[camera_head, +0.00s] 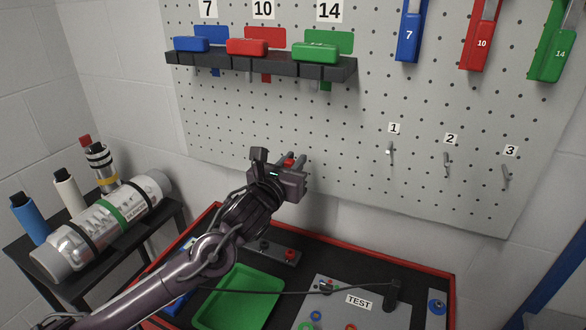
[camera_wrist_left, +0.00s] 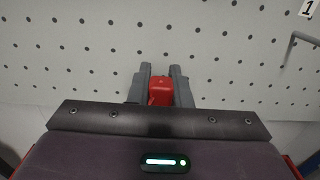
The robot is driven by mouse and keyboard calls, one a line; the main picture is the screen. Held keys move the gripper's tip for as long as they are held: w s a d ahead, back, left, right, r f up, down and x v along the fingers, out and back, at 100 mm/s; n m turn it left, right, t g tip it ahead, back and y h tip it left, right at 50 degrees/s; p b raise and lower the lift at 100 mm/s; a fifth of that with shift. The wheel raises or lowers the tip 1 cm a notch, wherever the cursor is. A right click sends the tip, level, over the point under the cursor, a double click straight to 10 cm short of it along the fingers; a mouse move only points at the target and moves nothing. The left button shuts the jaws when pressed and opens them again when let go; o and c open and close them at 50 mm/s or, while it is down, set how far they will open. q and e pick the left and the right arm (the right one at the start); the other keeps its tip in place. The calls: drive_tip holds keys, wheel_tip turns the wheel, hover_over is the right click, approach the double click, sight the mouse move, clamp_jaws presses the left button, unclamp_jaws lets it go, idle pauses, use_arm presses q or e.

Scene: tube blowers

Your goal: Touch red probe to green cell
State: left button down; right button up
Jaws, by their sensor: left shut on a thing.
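My left gripper (camera_head: 292,160) is raised in front of the pegboard, above the back of the red-edged workbench. It is shut on a small red piece, which looks like the red probe (camera_wrist_left: 161,90); this sits between the two grey fingers in the left wrist view. The rest of the probe is hidden by the gripper. No green cell can be clearly made out. My right gripper is not in view.
A green tray (camera_head: 240,297) and a block with a red knob (camera_head: 288,255) sit on the bench. A black cable crosses to a black upright piece (camera_head: 392,296). Pegboard hooks (camera_head: 391,152) stick out at right.

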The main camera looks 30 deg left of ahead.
use_arm(q)
drive_tip(key=shift+r, duration=0.2)
drive_tip(key=shift+r+p, duration=1.9)
drive_tip(key=shift+r, duration=0.7)
